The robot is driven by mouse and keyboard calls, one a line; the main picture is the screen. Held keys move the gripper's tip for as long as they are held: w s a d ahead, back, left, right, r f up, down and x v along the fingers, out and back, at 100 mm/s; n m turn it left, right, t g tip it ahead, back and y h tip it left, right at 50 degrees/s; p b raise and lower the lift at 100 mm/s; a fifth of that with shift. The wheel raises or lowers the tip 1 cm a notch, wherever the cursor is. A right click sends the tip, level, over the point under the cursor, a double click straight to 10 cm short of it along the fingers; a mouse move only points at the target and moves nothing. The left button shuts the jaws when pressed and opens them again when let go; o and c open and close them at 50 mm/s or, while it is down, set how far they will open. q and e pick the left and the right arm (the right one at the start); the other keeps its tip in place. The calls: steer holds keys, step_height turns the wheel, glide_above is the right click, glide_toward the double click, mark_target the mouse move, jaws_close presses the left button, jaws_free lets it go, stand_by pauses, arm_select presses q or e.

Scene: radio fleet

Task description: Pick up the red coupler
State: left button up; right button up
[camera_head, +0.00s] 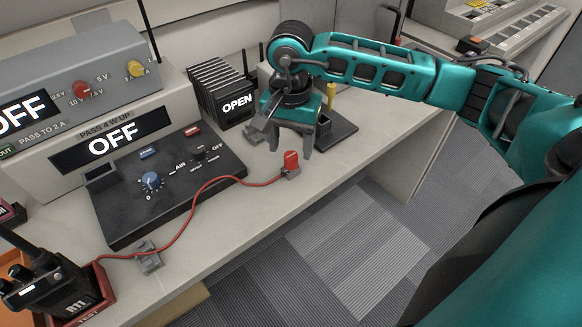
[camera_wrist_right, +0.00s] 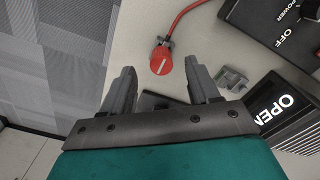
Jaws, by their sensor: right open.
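The red coupler (camera_head: 291,161) stands near the front edge of the grey bench, at the end of a red cable, on a small grey holder. In the right wrist view the coupler (camera_wrist_right: 161,60) is a round red cap with a white line, beyond the fingertips. My right gripper (camera_head: 290,149) is open and empty, above the bench and close to the coupler. In the wrist view the gripper's two fingers (camera_wrist_right: 160,80) are spread, with the coupler apart from them. My left gripper is in neither view.
A black control panel (camera_head: 120,222) with a blue knob lies left of the coupler. A black slotted box (camera_head: 222,92) marked OPEN stands behind. A radio (camera_head: 60,285) sits in a red tray at front left. The bench's front edge drops to carpeted floor (camera_head: 350,240).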

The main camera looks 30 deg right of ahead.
mark_target(290, 156)
step_height(290, 156, down, 5)
steer(key=shift+w+r, duration=0.1)
steer(key=shift+r, duration=0.1)
steer(key=c, duration=0.3)
jaws_close()
